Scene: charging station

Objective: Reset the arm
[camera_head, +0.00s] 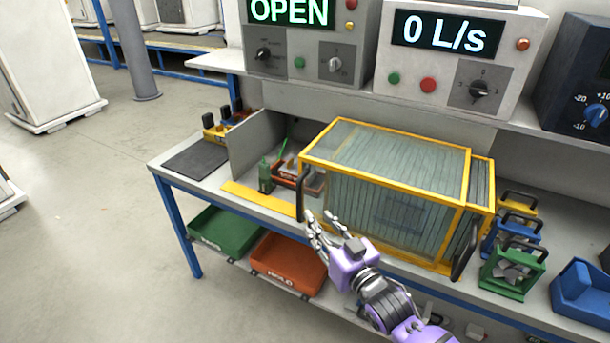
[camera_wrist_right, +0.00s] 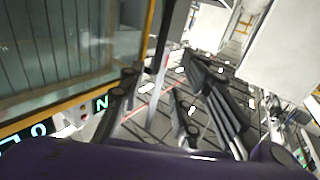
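My right gripper (camera_head: 320,222) shows in the head view in front of the glass box, its purple arm coming up from the bottom right. Its fingers are spread apart, with nothing seen between them. In the right wrist view the dark fingers (camera_wrist_right: 165,105) also stand apart. The fingertips are near the lower end of the black left handle (camera_head: 301,193) of the yellow-framed glass box (camera_head: 385,195). I cannot tell whether they touch it. A dark bar, likely that handle, shows beyond the fingers in the wrist view (camera_wrist_right: 174,35). My left gripper is out of view.
The workbench (camera_head: 205,190) holds a green bottle (camera_head: 265,177) and a dark mat (camera_head: 197,161) left of the box. Green (camera_head: 225,232) and orange (camera_head: 290,265) bins sit below. Blue and green holders (camera_head: 512,270) stand right. Control panels (camera_head: 455,55) are on the shelf above.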

